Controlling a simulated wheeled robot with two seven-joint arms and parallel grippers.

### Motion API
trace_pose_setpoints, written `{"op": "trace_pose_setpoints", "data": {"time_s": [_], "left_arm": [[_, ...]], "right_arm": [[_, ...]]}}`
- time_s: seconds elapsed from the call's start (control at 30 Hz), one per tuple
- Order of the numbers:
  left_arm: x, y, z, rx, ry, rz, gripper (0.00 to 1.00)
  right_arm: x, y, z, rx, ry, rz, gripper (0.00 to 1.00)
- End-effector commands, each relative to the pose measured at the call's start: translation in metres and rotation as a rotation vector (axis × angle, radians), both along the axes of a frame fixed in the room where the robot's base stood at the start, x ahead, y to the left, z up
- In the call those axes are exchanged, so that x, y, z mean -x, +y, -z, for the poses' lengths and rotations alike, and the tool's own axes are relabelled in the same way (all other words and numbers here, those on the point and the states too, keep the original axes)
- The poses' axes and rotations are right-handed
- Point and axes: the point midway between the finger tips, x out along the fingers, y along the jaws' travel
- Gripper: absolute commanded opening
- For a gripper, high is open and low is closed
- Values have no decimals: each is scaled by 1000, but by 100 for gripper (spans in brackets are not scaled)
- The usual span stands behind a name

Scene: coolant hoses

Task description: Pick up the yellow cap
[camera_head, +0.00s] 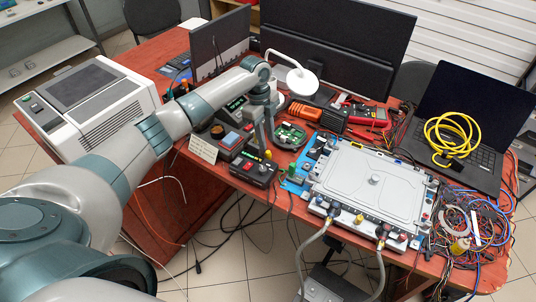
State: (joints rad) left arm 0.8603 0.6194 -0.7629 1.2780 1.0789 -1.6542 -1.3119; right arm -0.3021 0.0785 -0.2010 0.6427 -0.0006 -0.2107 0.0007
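A small yellow cap-like piece (268,154) shows right at the tips of my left gripper (267,146), above a dark control box with red buttons (254,170). The gripper points down, with its two fingers seen nearly side by side. I cannot tell whether they hold the piece or are only close to it. Another small yellow cap-like part (359,218) sits on the front edge of the grey coolant unit (345,190). My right gripper is not in view.
Two grey hoses (313,250) hang from the unit's front. A multimeter (368,114), orange tool (304,111) and circuit board (289,133) lie behind. A laptop (470,125) carries a coiled yellow cable (453,133). Tangled wires (480,218) fill the right. A white printer-like machine (95,105) stands left.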

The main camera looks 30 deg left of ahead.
Motion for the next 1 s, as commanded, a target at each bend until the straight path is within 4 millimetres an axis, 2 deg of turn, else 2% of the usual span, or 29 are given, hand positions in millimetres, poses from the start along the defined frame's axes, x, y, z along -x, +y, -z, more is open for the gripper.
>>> {"op": "trace_pose_setpoints", "data": {"time_s": [0.17, 0.33, 0.53, 1.0], "left_arm": [[1, 0, 7, 0, 3, -1, 28], [2, -2, 26, 1, 3, -2, 28], [3, -4, 48, 0, 2, -1, 28], [2, -5, 52, -1, 0, 0, 28]], "right_arm": [[1, 0, -6, 1, 3, 0, 28], [17, -4, -15, 8, 39, 2, 28], [18, -4, -19, 8, 39, 2, 28], [11, -5, -19, 8, 27, 2, 28]]}}
